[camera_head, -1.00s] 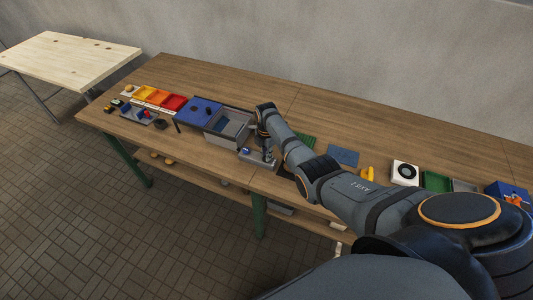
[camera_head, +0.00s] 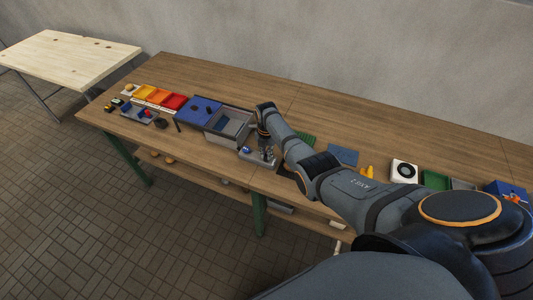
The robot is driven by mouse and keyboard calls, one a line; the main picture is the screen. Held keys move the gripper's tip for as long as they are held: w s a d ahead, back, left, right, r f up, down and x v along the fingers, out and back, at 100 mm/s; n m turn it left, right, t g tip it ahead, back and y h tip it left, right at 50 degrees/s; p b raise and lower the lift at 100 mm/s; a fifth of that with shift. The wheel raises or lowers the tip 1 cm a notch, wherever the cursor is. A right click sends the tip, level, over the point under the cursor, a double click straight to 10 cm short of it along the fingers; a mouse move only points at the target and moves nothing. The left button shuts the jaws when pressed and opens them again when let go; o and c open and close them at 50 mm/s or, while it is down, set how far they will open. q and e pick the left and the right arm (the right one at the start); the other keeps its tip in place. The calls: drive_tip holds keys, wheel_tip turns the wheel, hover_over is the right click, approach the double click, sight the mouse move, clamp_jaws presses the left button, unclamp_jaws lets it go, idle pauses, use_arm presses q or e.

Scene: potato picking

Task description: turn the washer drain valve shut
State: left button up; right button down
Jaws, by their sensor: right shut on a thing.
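A grey open basin (camera_head: 241,112), which I take to be the washer, stands near the front edge of the long table. A small grey base plate (camera_head: 261,163) with a blue part (camera_head: 246,149) sits just in front of it on the right. My right gripper (camera_head: 267,156) points down over this base plate, to the right of the blue part. It is shut on a small part there, which I take to be the valve handle. The fingers hide most of that part, so its angle cannot be told. My left gripper is out of view.
A blue tray (camera_head: 190,109) and red, orange and yellow bins (camera_head: 174,103) stand to the left. A blue-grey plate (camera_head: 343,156), a white box with a black ring (camera_head: 404,171) and a green tray (camera_head: 436,181) lie to the right. The table's back strip is clear.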

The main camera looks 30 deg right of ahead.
sight(266, 155)
drive_tip(key=c, duration=1.4)
unclamp_jaws()
wheel_tip(266, 155, up, 12)
